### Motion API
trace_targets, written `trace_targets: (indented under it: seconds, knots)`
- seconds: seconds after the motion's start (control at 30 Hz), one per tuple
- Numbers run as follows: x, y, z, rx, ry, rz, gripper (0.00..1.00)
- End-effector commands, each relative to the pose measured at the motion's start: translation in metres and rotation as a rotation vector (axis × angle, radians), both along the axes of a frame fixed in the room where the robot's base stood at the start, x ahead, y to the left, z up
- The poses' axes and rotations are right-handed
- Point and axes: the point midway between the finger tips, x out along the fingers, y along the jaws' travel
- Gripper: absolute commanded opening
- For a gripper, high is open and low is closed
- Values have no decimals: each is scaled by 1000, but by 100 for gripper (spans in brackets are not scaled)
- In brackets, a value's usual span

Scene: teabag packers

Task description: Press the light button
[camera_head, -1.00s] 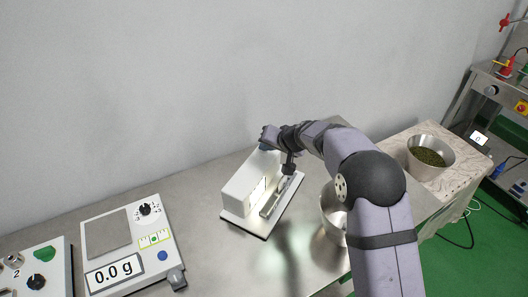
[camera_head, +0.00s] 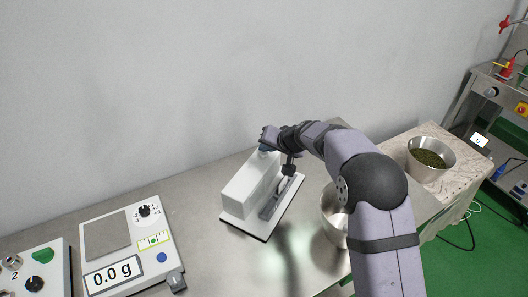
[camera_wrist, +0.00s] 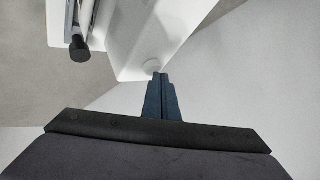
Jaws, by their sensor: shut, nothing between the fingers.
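The white box-shaped device (camera_head: 248,188) stands on its white base plate on the steel table; its front face is unlit. In the wrist view its white housing (camera_wrist: 125,55) fills the upper middle, with a pale round button (camera_wrist: 152,66) near its end. My gripper (camera_wrist: 160,76) is shut and empty, its blue fingertips right at the button's edge. I cannot tell whether they touch it. In the head view, my gripper (camera_head: 265,147) is at the back end of the device, its tips partly hidden.
A metal arm with a black knob (camera_wrist: 79,48) runs along the device's side. A scale reading 0.0 g (camera_head: 125,245) stands at left. A steel bowl (camera_head: 333,215) is partly hidden behind my arm. A bowl of green leaves (camera_head: 430,157) stands at right.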

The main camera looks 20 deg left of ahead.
Motion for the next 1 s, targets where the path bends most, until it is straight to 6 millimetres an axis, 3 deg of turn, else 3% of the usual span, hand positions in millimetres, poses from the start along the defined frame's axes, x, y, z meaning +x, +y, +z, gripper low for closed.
trace_targets:
  seconds: [0.33, 1.0]
  knots:
    - [0, 0, 7, 1, -1, 0, 0]
    - [0, 0, 61, 1, -1, 0, 0]
